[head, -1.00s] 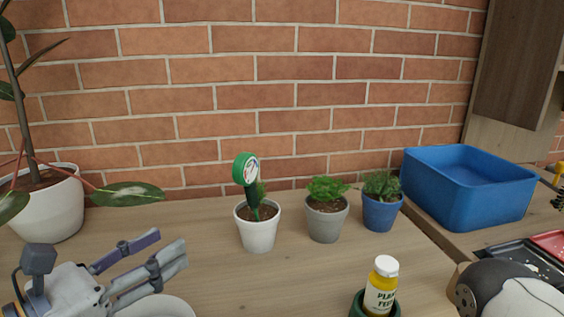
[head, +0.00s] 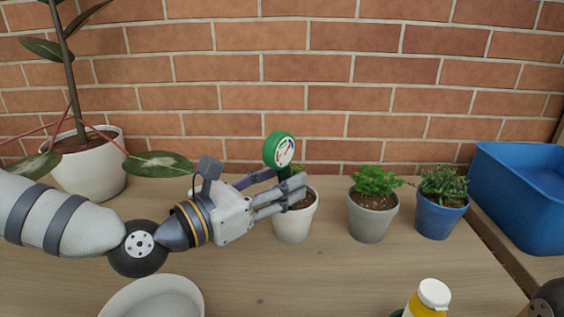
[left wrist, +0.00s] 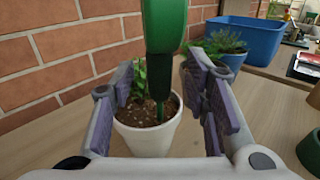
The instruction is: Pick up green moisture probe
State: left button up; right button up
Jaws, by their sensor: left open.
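The green moisture probe (head: 280,150) has a round dial head and stands upright in the soil of a small white pot (head: 293,225). In the left wrist view the probe (left wrist: 165,25) is close up, its dark stem running down into the white pot (left wrist: 148,140). My left gripper (head: 289,188) is open at the probe's stem, just above the pot's rim. In the left wrist view its two fingers (left wrist: 162,100) stand on either side of the stem, with gaps visible on both sides. My right gripper is not in view.
A grey pot (head: 370,222) and a blue pot (head: 438,218) with green plants stand to the right. A blue bin (head: 515,205) is farther right. A white bowl (head: 155,300) and a yellow bottle (head: 430,298) are in front. A large potted plant (head: 95,175) stands at left.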

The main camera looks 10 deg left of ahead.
pick_arm(q)
jog(key=shift+x, duration=0.8)
grip_shut()
jog(key=shift+r, duration=0.1)
